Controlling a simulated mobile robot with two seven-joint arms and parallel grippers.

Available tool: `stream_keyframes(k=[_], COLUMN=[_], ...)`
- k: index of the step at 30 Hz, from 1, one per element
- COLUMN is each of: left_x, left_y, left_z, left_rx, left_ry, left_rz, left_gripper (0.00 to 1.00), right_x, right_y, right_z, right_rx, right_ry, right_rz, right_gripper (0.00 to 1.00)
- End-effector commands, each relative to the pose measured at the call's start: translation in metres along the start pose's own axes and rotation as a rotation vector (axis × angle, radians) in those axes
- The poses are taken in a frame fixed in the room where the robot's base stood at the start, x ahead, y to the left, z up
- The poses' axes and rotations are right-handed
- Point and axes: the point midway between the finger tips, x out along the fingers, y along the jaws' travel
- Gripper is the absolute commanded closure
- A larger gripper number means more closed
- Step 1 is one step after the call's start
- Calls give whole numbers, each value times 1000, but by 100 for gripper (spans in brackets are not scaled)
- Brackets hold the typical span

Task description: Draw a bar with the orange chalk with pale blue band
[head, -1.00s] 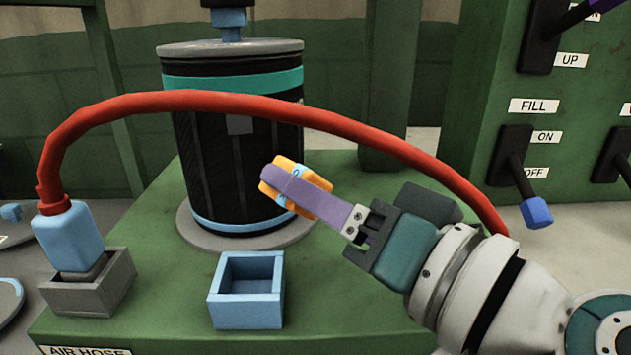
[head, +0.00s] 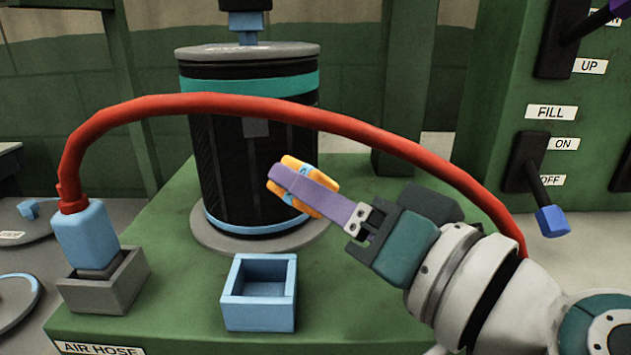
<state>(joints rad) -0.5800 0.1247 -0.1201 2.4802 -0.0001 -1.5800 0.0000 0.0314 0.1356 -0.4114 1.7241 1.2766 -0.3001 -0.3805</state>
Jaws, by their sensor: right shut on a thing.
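The orange chalk with pale blue band (head: 328,179) is held in my right gripper (head: 295,190), whose purple finger lies across it. The chalk is in the air in front of the black cylinder (head: 225,165), which has a teal stripe near its top and a pale blue stripe at its base. I cannot tell whether the chalk touches the cylinder; it looks apart from it. No drawn bar can be made out on the cylinder. My left gripper is not in view.
A red hose (head: 300,110) arches over the scene from a light blue connector (head: 86,236) in a grey socket (head: 125,285). An open blue box (head: 259,312) stands on the green bench (head: 185,330) below the chalk. A green panel with levers (head: 545,200) stands at the right.

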Motion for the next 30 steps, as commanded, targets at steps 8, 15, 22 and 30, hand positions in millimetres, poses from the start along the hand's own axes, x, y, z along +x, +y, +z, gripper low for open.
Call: stream_keyframes(k=[8, 15, 22, 30], left_x=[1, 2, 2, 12], left_y=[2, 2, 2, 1], left_z=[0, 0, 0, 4], left_rx=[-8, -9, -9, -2], left_ry=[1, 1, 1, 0], left_rz=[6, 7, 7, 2], left_gripper=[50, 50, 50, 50], right_x=[6, 11, 15, 14], right_y=[0, -1, 0, 14], right_z=[0, 0, 0, -10], right_rx=[0, -1, 0, -5], right_ry=[0, 1, 0, 1], right_rz=[0, -1, -1, 0], right_gripper=[100, 100, 100, 100])
